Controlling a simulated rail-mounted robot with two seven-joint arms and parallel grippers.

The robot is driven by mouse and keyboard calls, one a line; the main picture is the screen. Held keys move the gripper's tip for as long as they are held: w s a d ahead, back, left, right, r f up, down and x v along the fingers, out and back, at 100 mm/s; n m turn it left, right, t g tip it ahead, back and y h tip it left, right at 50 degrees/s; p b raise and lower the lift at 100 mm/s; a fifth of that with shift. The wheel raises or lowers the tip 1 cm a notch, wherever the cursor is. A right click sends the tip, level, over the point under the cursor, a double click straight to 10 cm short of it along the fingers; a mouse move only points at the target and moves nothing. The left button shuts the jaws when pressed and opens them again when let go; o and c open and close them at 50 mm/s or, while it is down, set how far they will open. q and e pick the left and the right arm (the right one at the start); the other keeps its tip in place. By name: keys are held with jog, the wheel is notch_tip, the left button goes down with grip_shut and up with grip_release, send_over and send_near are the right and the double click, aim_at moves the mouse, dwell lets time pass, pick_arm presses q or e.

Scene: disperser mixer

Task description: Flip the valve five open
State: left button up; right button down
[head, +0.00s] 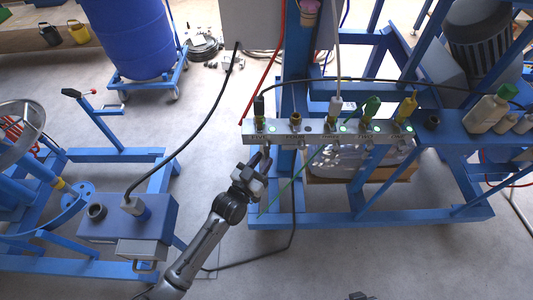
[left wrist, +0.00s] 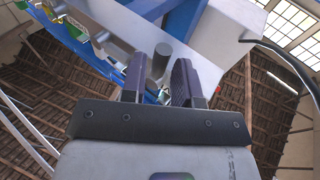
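The valve panel (head: 330,132) is a pale bar with a row of small brass valves, mounted on a blue frame. Valve five (head: 259,124) is at its left end, above the label FIVE, with a dark hose connector on top. My left gripper (head: 264,158) is just below and in front of this end of the panel, pointing up at it. In the left wrist view, the two dark fingers (left wrist: 160,85) stand apart. A grey cylindrical part (left wrist: 165,58) shows between and beyond their tips; I cannot tell whether they touch it. A dark tip of what may be my right gripper (head: 358,296) shows at the bottom edge.
A blue box (head: 130,217) with a hose stands left of my left arm. A black hose runs across above the valves. The floor in front is mostly clear.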

pick_arm(q)
jog(key=p+v, duration=0.1)
jog(key=v, duration=1)
dwell(0.3)
